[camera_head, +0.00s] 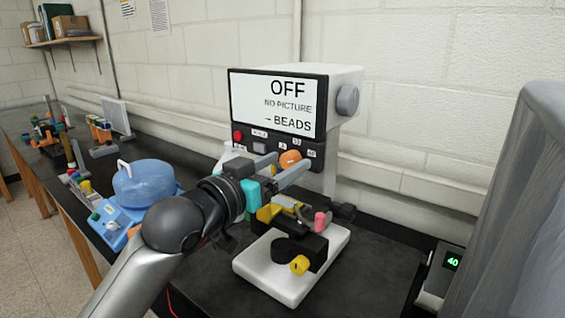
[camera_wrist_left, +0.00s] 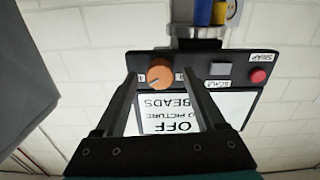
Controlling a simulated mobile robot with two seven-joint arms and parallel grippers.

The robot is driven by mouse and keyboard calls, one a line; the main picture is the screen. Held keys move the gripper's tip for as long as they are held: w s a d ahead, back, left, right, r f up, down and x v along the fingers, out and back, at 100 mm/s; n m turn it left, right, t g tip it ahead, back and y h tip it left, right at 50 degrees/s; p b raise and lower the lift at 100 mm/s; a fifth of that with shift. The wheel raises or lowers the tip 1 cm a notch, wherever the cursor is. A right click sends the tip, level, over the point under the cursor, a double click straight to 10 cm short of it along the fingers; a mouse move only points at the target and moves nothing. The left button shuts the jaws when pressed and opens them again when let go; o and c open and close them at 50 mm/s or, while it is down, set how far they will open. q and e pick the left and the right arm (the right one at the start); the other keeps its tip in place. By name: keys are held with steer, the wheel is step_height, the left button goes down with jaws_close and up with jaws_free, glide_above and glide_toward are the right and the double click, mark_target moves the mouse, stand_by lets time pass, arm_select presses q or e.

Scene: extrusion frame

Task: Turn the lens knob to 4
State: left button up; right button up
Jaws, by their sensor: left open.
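The lens knob (camera_head: 290,158) is an orange round dial on the dark panel below the screen (camera_head: 277,103), which reads "OFF", "NO PICTURE" and "BEADS". My left gripper (camera_head: 288,164) is open, its two grey fingers reaching toward the panel on either side of the knob. In the left wrist view the knob (camera_wrist_left: 160,73) shows between the open fingertips (camera_wrist_left: 158,76). I cannot tell whether the fingers touch it. A pointer mark shows on the knob, but the number it faces is unclear, as the fingers cover nearby labels. My right gripper is not in view.
A red button (camera_head: 238,136) and a grey button (camera_head: 260,147) sit left of the knob. Below stands a microscope stage on a white base (camera_head: 270,284). A blue domed device (camera_head: 145,185) stands at left. A box reading 40 (camera_head: 452,262) is at right.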

arm_select(q)
steer(key=shift+c, duration=0.4)
jaws_close()
